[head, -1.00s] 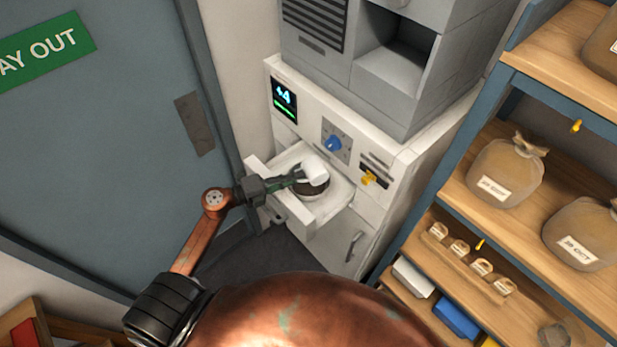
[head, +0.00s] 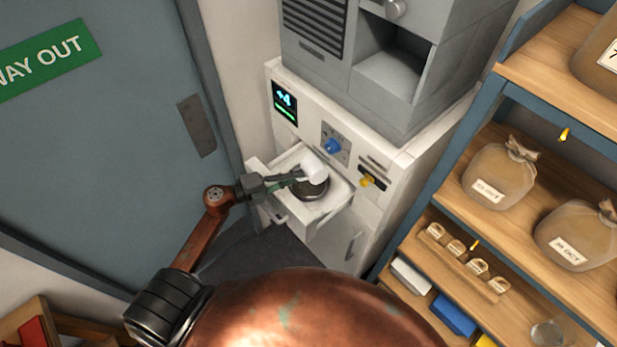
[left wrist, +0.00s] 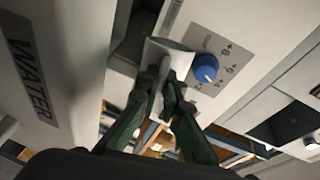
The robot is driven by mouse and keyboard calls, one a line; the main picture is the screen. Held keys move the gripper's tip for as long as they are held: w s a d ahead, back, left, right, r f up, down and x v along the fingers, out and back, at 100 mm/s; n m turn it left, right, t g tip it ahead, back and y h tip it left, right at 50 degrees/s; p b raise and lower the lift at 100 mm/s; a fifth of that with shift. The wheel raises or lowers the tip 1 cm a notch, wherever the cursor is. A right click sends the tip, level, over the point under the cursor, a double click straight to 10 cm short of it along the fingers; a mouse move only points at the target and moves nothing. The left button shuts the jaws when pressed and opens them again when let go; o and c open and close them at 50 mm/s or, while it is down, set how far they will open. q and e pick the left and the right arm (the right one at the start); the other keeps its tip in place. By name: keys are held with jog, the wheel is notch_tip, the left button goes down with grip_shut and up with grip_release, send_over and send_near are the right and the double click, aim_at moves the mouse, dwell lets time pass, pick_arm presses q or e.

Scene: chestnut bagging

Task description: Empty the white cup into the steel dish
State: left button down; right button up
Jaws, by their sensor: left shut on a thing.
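The white cup (head: 312,168) is held tilted on its side over the steel dish (head: 312,191). The round dish sits in the open white drawer (head: 335,205) of the machine. My left gripper (head: 296,177) is shut on the cup, which also shows between the green fingers in the left wrist view (left wrist: 168,60). The cup hides part of the dish. I cannot make out the cup's inside or what comes from it. My right gripper is not in view.
The white machine front (head: 300,115) has a blue knob (head: 333,146) and a yellow tap-like part (head: 368,180) close by the drawer. A shelf (head: 480,215) with sacks stands at the right. A grey-blue door (head: 100,150) is at the left.

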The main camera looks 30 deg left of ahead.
pick_arm(q)
jog(key=shift+w+a+r+n+p, duration=0.15)
jog(key=shift+r+n+p, duration=0.15)
jog(key=shift+n+p, duration=0.3)
jog(key=m+b, duration=0.1)
jog(key=b, duration=0.1)
jog(key=f+m+b, duration=0.1)
jog(key=b, duration=0.1)
jog(key=shift+s+d+f, duration=0.3)
jog(key=shift+s, duration=0.05)
jog(key=shift+d+r, duration=0.1)
jog(key=shift+r, duration=0.2)
jog(key=m+b, duration=0.1)
jog(key=f+b, duration=0.1)
jog(key=shift+s+d+m+y+b, duration=0.1)
jog(key=shift+d+m+y+b, duration=0.05)
jog(key=shift+m+y+b, duration=0.2)
jog(key=s+d+m+t+y+b, duration=0.1)
jog(key=s+d+m+t+b, duration=0.2)
jog(key=m+b, duration=1)
jog(key=shift+s+d+m, duration=0.7)
jog(key=shift+d+m, duration=0.05)
jog(key=shift+d, duration=0.75)
